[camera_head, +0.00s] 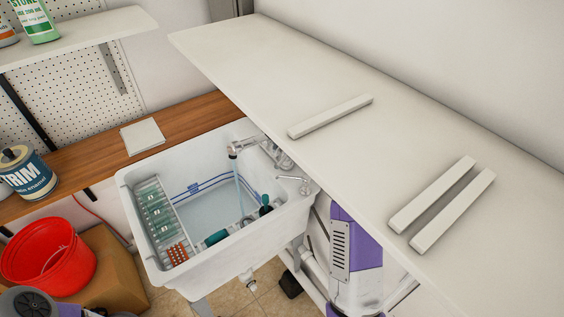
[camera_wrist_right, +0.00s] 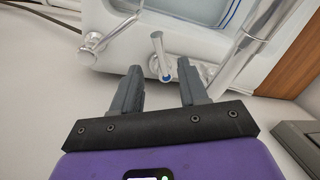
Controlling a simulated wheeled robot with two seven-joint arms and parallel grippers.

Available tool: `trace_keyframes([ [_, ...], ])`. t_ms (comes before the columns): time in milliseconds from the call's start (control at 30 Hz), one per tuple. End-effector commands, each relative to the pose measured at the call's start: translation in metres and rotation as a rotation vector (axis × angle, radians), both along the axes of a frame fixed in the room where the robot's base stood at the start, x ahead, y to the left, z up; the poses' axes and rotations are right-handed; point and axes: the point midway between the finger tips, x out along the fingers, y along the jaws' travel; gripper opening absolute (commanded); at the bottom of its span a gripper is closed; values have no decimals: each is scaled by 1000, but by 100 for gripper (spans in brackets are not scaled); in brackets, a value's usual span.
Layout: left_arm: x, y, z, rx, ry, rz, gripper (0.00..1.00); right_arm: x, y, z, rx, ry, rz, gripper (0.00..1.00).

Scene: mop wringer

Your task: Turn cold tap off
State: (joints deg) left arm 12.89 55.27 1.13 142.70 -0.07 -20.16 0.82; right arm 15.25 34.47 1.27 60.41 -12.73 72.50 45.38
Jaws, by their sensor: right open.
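In the head view, a chrome tap (camera_head: 243,147) stands at the sink's back edge, with water running from its spout. A chrome lever (camera_head: 294,179) sits at the near end of the fittings. In the right wrist view, my right gripper (camera_wrist_right: 158,78) is open and empty. A chrome tap handle (camera_wrist_right: 158,52) with a bluish mark near its tip stands just beyond the fingertips, between them in the picture; I cannot tell whether they touch. Another chrome lever (camera_wrist_right: 95,42) is left, and a thick chrome tube (camera_wrist_right: 243,50) right. The shelf hides my right fingers in the head view. My left gripper is out of view.
The white sink (camera_head: 133,192) holds a ribbed tray, green items and an orange-red block. A long white shelf (camera_head: 270,75) overhangs the right side and carries several white bars. A red bucket (camera_head: 48,253) stands on a cardboard box at lower left. A paint can (camera_head: 25,172) stands on the wooden counter.

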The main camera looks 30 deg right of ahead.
Motion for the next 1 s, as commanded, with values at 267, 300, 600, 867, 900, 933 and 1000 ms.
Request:
trace_keyframes([
  [267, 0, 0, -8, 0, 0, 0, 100, 6, 4, -44, 1, 3, 1, 43],
  [300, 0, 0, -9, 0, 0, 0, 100, 7, 5, -50, 2, 4, 1, 43],
  [600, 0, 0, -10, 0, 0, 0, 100, 11, 7, -70, 2, 1, -1, 43],
  [867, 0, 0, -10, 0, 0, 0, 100, 11, 7, -70, 3, 2, 0, 36],
  [900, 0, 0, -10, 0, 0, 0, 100, 11, 7, -70, 3, 2, 0, 30],
  [933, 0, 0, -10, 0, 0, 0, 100, 11, 7, -70, 3, 2, 0, 25],
  [1000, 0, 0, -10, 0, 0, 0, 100, 11, 7, -70, 3, 2, 0, 14],
])
